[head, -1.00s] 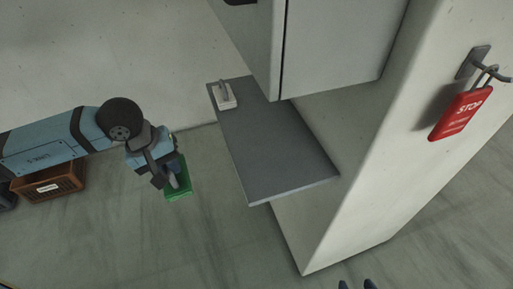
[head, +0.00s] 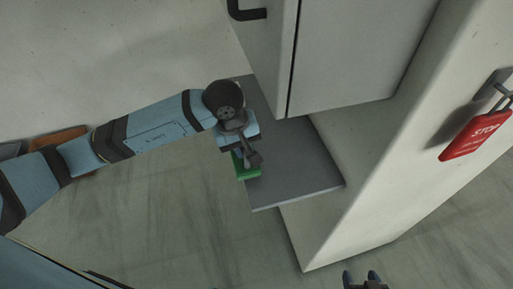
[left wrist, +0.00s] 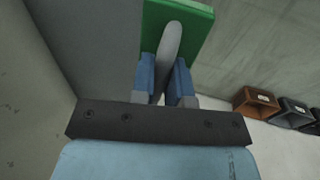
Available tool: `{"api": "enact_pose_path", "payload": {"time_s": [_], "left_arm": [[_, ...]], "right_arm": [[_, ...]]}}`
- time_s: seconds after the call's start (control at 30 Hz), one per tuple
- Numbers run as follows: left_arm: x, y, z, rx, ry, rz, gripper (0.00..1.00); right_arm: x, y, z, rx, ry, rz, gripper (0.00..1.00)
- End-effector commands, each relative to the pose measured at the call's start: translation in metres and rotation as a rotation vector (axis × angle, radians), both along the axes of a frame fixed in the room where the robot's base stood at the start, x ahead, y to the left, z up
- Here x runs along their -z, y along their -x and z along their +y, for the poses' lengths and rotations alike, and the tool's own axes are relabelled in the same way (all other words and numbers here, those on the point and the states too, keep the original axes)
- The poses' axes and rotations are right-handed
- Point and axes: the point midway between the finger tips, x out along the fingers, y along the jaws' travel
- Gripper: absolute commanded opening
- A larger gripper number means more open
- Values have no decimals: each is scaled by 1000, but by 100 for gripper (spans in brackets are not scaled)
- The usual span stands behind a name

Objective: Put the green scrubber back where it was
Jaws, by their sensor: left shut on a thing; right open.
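The green scrubber (head: 247,172) is in my left gripper (head: 246,157), at the left edge of the grey shelf (head: 300,170) in the head view. In the left wrist view the green scrubber (left wrist: 198,22) shows its grey handle between the two blue fingers of my left gripper (left wrist: 167,82), which is shut on it. I cannot tell whether the scrubber touches the shelf. My right gripper (head: 362,279) shows only its fingertips at the bottom edge of the head view; they stand apart and nothing is between them.
A white cabinet (head: 350,60) with a dark handle hangs over the shelf's back part. A brown crate (left wrist: 256,102) and dark bins stand on the floor. The shelf's front right part is bare.

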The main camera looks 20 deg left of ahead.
Motion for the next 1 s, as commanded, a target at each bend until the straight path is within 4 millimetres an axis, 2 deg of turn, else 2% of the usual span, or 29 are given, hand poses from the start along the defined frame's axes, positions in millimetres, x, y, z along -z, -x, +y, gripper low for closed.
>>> {"api": "enact_pose_path", "payload": {"time_s": [0.07,0.2,0.33,0.6,0.9,0.93,1.0], "left_arm": [[-2,-9,-14,0,4,0,0],[-1,-17,-25,0,1,-1,0],[5,-18,-28,0,1,1,0],[35,-18,-27,-1,1,1,0],[39,-19,-26,1,0,-2,0],[37,-18,-26,0,0,-1,22],[37,-18,-26,0,0,-1,38]], "right_arm": [[-7,-1,0,0,-1,-3,61],[-11,-2,0,0,-2,-8,61],[-14,-2,0,1,-2,-10,61],[-22,-2,0,1,-2,-8,61],[-14,-1,0,1,-1,-4,61],[-16,-1,-1,1,0,-3,61],[-15,-1,-1,1,0,-1,61]]}}
